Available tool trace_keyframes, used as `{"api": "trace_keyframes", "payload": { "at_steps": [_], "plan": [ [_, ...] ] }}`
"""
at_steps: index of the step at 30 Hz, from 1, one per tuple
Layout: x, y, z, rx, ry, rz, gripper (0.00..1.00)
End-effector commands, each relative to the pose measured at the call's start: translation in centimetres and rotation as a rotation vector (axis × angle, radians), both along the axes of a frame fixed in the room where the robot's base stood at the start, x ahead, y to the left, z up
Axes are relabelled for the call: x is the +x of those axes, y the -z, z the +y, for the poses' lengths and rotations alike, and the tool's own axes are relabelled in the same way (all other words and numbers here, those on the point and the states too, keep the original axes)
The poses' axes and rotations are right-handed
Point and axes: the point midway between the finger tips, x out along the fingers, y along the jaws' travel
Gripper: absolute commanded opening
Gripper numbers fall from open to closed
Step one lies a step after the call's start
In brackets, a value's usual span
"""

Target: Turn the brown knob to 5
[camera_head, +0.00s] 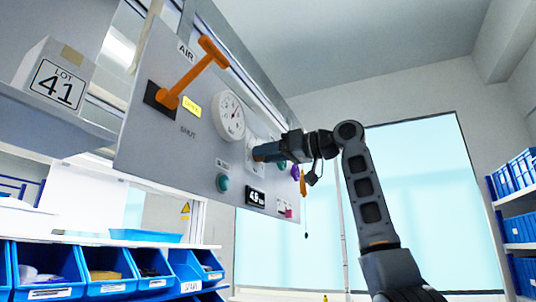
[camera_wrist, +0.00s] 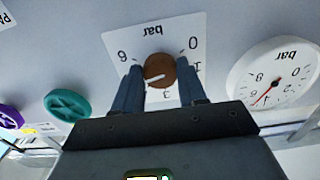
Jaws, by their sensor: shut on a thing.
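The brown knob (camera_wrist: 160,68) sits on a white dial plate (camera_wrist: 178,30) marked "bar", seen upside down in the wrist view. Numbers 0, 1, 3 and 6 show on the plate; others are hidden behind my fingers. The knob's white pointer line points to the lower left, toward the left finger. My gripper (camera_wrist: 160,75) is shut on the knob, one finger on each side. In the head view my gripper (camera_head: 264,152) reaches the panel from the right and mostly covers the knob.
The grey panel (camera_head: 150,150) also carries an orange lever (camera_head: 190,75), a round bar gauge (camera_head: 229,116), a teal knob (camera_head: 223,183) and a purple knob (camera_head: 295,173). Blue bins (camera_head: 105,262) stand at lower left. The room right of the panel is open.

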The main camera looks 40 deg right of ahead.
Motion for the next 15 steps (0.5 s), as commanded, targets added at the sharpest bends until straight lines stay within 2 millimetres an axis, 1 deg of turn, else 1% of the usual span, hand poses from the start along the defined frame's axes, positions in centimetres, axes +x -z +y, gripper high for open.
{"api": "trace_keyframes", "payload": {
  "at_steps": [4,10,11,15],
  "plan": [
    [-0.02,-0.03,0.02,0.041,0.000,0.014,0.11],
    [-0.03,-0.03,-0.03,0.039,0.001,0.013,0.11],
    [-0.03,-0.03,-0.03,0.039,0.001,0.013,0.44],
    [-0.02,-0.02,-0.03,0.039,0.001,0.013,0.57]
  ]
}}
